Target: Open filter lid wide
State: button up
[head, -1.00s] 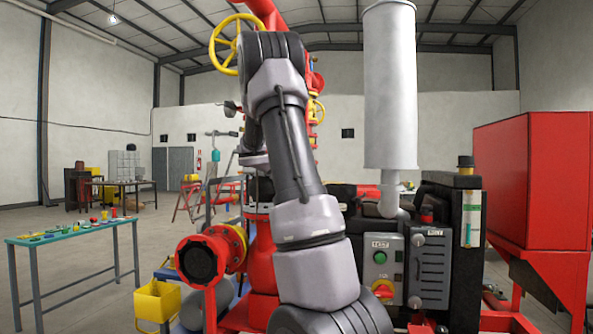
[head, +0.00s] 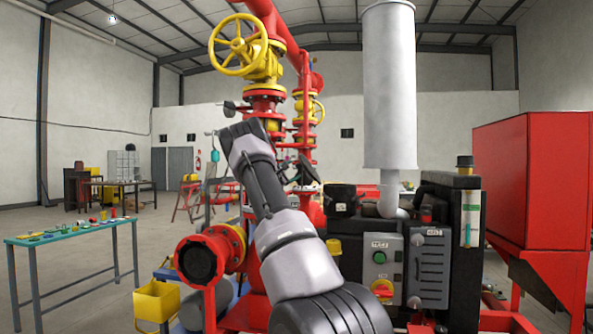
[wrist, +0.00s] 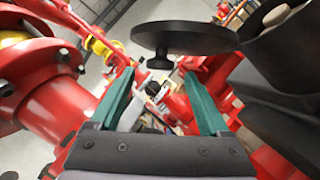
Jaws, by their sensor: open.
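In the wrist view a flat dark round disc (wrist: 185,38) with a small knob (wrist: 158,62) under it looks like the filter lid. It reaches left from a dark cylindrical body (wrist: 290,50), probably the filter housing; I cannot tell how far it stands open. My gripper (wrist: 158,85) is open with nothing between its teal fingers. The disc and knob appear just beyond the fingertips, apart from them as far as I can see. In the head view a black round housing (head: 342,198) stands right of my arm, and my fingers cannot be made out.
Red flanged pipes (wrist: 45,85) crowd the left of the wrist view. In the head view a tall white silencer (head: 390,90) and a grey control box (head: 383,262) stand right of my arm. A yellow valve wheel (head: 238,45) is above it, and a red flange (head: 203,257) lies left.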

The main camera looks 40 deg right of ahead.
jog(key=shift+x, duration=1.95)
grip_shut()
